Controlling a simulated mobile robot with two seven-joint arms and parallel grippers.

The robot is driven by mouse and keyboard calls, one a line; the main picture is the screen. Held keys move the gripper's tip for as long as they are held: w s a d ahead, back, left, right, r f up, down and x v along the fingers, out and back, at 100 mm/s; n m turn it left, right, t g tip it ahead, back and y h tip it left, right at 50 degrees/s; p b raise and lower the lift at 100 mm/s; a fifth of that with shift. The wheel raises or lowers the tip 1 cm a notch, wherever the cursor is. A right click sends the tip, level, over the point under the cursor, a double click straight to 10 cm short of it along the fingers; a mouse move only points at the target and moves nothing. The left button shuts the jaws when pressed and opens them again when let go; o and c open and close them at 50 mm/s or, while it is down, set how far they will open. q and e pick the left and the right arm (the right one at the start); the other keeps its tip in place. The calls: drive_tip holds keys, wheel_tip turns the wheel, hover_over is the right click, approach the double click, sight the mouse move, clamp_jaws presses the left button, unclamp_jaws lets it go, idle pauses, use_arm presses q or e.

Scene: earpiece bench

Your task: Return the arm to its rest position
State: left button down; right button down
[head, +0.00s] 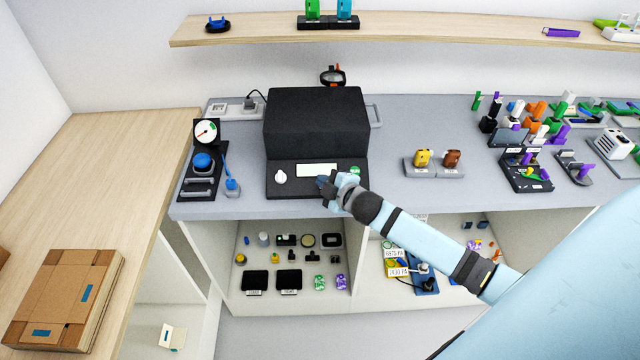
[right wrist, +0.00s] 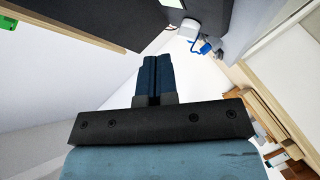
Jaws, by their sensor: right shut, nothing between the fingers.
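My right gripper (head: 325,182) is at the front of the black machine (head: 316,125) on the grey bench, in front of its control panel. In the head view its fingertips overlap the panel between the white display and the green button (head: 355,170); I cannot tell whether they touch it. In the right wrist view the two dark blue fingers of this gripper (right wrist: 155,62) are together, with nothing between them. My right arm reaches in from the lower right. My left gripper is not in view.
A gauge panel (head: 206,132) with a blue knob stands left of the machine. Yellow and brown pieces on a grey holder (head: 434,172) stand right. Several coloured parts crowd the bench's right end. Shelves below hold small items (head: 289,279). A cardboard box (head: 65,300) lies on the wooden table.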

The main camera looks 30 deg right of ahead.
drive_tip(key=s+a+f+m+g, duration=0.1)
drive_tip(key=s+a+f+m, duration=0.2)
drive_tip(key=s+a, duration=0.2)
drive_tip(key=s+a+f+m+g+y, duration=0.1)
drive_tip(key=s+a+f+m, duration=0.2)
drive_tip(key=s, duration=0.9)
drive_tip(key=s+a+f+m+g+y, duration=0.1)
drive_tip(key=s+a+f+m, duration=0.2)
drive_tip(key=s+a, duration=0.4)
drive_tip(key=shift+s+a+f+m+g, duration=0.35)
drive_tip(key=shift+s+f+m+g, duration=0.05)
drive_tip(key=shift+s+f, duration=0.45)
